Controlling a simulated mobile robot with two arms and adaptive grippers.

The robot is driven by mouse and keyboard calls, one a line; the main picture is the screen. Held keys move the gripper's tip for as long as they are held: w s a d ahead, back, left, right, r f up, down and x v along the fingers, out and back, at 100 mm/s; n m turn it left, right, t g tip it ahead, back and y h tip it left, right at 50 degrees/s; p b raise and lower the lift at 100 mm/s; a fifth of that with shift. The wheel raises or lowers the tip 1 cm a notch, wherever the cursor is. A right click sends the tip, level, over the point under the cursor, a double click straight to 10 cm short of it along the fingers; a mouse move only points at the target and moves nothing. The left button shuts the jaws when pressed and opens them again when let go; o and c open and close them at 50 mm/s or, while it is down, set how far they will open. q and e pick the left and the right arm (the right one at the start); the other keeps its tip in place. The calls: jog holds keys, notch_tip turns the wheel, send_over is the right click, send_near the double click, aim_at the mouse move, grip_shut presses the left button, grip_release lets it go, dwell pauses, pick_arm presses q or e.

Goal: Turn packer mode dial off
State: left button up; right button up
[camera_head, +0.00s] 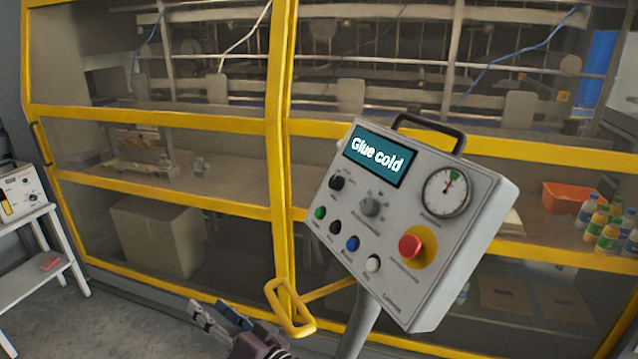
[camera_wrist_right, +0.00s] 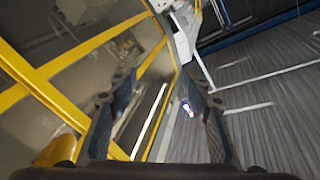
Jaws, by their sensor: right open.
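The grey control panel (camera_head: 425,235) stands tilted on a post, with a screen (camera_head: 380,157) reading "Glue cold". It has a black rotary knob (camera_head: 337,183) at its left and a grey rotary dial (camera_head: 370,207) with marks around it near the middle. The small labels are too blurred to tell which is the mode dial or its setting. My right gripper (camera_head: 217,316) is low and left of the panel, apart from it, open and empty. In the right wrist view its two fingers (camera_wrist_right: 160,112) stand apart. My left gripper is not in view.
The panel also has a gauge (camera_head: 447,192), a red stop button (camera_head: 410,246) and several small push buttons. A yellow door handle (camera_head: 290,307) is close to my right gripper. Yellow-framed guard doors (camera_head: 280,150) stand behind. Several bottles (camera_head: 607,235) and an orange bin (camera_head: 572,197) are at right.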

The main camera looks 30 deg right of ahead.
aim_at(333, 183)
jog(key=w+d+r+m+t+h, duration=0.3)
jog(key=d+r+m+h, duration=0.35)
jog(key=r, duration=0.45)
jog(key=w+d+r+m+t+h, duration=0.35)
jog(key=d+r+m+h, duration=0.2)
jog(key=r+m, duration=0.35)
jog(key=d+r+m+g+h+p, duration=0.1)
jog(key=d+r+m+g+h, duration=0.4)
jog(key=d+m+g+h, duration=0.7)
jog(key=d+f+m+g+y+p, duration=0.1)
jog(key=d+f+m+g, duration=0.1)
jog(key=m, duration=0.1)
jog(key=d+f+m+g+y+p, duration=0.1)
jog(key=d+f+m+g, duration=0.1)
jog(key=d+m, duration=0.1)
jog(key=d+f+m+g+y+p, duration=0.2)
jog(key=m, duration=0.1)
jog(key=shift+s+d+f+m+g, duration=0.15)
jog(key=shift+s+d+m+g, duration=0.15)
jog(key=shift+d+m+g, duration=0.1)
jog(key=shift+w+d+f+p, duration=0.25)
jog(key=shift+d+f+p, duration=0.1)
jog(key=shift+d, duration=0.2)
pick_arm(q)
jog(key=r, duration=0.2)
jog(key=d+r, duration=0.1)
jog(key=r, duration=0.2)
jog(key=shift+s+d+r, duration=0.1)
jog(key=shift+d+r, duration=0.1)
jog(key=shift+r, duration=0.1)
